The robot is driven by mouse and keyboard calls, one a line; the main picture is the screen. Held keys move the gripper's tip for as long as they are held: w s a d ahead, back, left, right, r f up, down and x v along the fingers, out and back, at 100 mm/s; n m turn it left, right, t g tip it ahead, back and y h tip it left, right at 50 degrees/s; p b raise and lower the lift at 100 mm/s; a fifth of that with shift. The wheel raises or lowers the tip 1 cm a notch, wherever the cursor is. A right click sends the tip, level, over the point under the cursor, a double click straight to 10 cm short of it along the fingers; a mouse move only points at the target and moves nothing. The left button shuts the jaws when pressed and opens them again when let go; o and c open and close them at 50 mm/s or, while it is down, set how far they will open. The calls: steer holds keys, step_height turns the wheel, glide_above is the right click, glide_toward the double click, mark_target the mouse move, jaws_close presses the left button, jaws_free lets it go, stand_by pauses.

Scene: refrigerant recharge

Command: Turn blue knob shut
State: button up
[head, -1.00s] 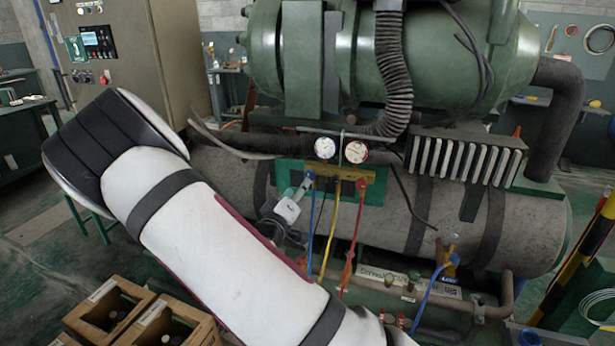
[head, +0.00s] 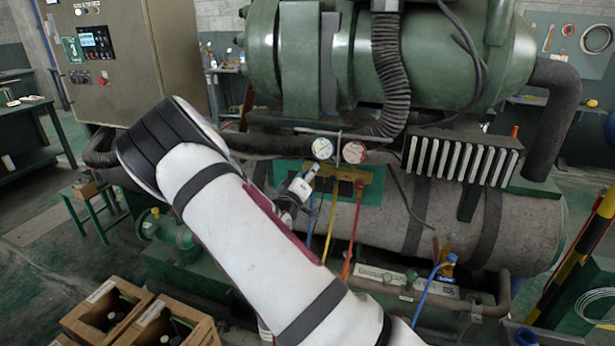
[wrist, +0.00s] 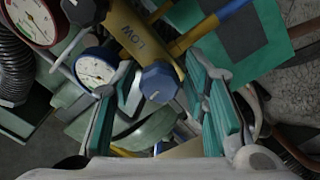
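The blue knob (wrist: 159,82) sits on the yellow manifold (wrist: 138,37), beside the raised word LOW, in the wrist view. My gripper (wrist: 158,72) is open, with its teal-padded fingers on either side of the knob. Gaps show between the knob and both fingers; I cannot tell how deep the knob lies between them. In the head view my gripper (head: 307,179) is at the left end of the yellow manifold (head: 345,174), below the left gauge. The blue knob is not clearly visible there, as the gripper covers that spot.
Two gauges, a blue-rimmed one (head: 322,148) and a red-rimmed one (head: 354,152), stand above the manifold. Yellow (head: 329,228) and red (head: 352,232) hoses hang below it. A grey tank (head: 400,215) lies behind. Wooden crates (head: 165,325) stand at lower left.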

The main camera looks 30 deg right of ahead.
jaws_close()
steer(key=shift+m, duration=0.4)
steer(key=m, duration=0.3)
steer(key=shift+m+b, duration=0.35)
steer(key=shift+m, duration=0.05)
steer(key=m, duration=0.4)
steer(key=shift+m+b, duration=0.3)
steer(key=shift+b, duration=0.05)
steer(key=m+b, duration=0.2)
steer(key=m, duration=0.4)
steer(key=m+b, duration=0.2)
steer(key=m, duration=0.3)
